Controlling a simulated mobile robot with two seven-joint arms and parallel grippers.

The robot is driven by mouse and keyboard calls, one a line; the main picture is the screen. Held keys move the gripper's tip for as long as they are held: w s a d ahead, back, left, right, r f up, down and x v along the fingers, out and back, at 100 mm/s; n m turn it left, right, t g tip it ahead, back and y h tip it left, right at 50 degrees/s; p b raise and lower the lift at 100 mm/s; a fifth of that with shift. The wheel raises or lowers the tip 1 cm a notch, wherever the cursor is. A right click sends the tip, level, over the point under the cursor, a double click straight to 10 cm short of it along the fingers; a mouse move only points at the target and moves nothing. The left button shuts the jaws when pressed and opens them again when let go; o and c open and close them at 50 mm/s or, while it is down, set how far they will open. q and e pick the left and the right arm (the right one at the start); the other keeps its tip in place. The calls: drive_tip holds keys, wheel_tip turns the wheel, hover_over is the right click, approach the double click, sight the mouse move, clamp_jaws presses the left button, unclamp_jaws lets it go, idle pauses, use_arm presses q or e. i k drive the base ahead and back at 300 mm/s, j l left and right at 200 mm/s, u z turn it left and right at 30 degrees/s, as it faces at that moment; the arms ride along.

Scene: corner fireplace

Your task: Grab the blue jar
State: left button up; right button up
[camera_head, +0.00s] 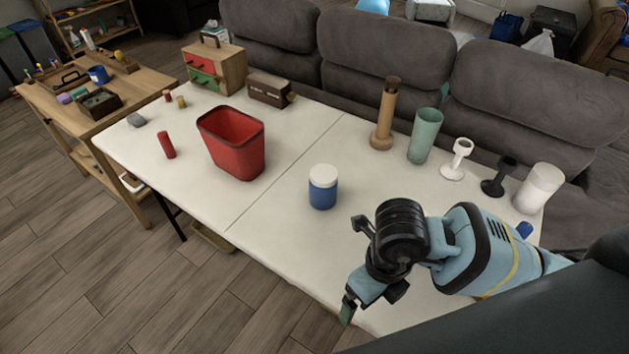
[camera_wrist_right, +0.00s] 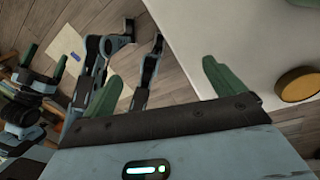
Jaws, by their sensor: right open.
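The blue jar (camera_head: 323,194) has a white lid and stands upright on the white table (camera_head: 283,240), near its front middle. My right arm comes in from the right in the head view. My right gripper (camera_head: 348,308) is at the table's front edge, nearer the camera than the jar and apart from it. In the wrist view the right gripper (camera_wrist_right: 163,84) has its green fingers wide apart with nothing between them. The jar cannot be made out there. My left gripper (camera_wrist_right: 45,63) shows at the left of the wrist view, its fingertips apart and empty.
A red bin (camera_head: 236,145) stands left of the jar. A wooden vase (camera_head: 384,120), a green cup (camera_head: 425,135), a white goblet (camera_head: 457,158), a black goblet (camera_head: 499,178) and a white canister (camera_head: 539,188) stand behind, to the right. A brown round-topped thing (camera_wrist_right: 297,84) shows in the wrist view.

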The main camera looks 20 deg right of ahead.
sight(320, 199)
drive_tip(key=i, duration=1.1)
